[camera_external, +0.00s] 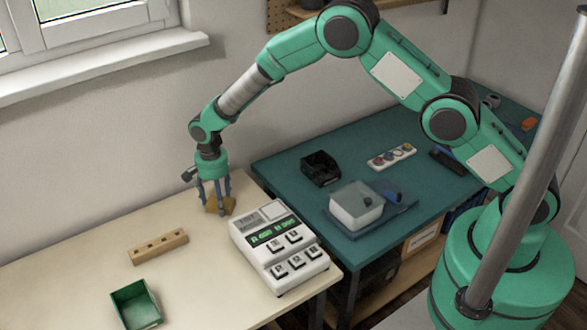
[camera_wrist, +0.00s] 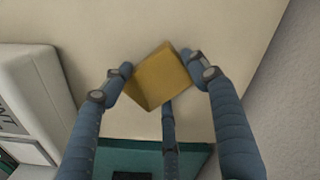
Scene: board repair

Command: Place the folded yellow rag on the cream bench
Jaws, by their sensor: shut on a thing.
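The folded yellow rag (camera_external: 222,205) is a small mustard-yellow block at the back of the cream bench (camera_external: 90,246). In the wrist view the rag (camera_wrist: 160,76) sits tilted between the blue-grey fingers of my gripper (camera_wrist: 158,80), over the cream surface (camera_wrist: 95,65). My gripper (camera_external: 217,202) points down and is shut on the rag in the external view. The fingers partly cover the rag there. I cannot tell whether the rag's underside touches the bench or is slightly above it.
A white keypad device (camera_external: 278,246) stands close to the right of the rag. A wooden block with holes (camera_external: 158,247) and a green tray (camera_external: 136,304) are on the cream bench. A teal bench (camera_external: 290,160) adjoins, holding a white bin (camera_external: 356,207). The wall is close behind.

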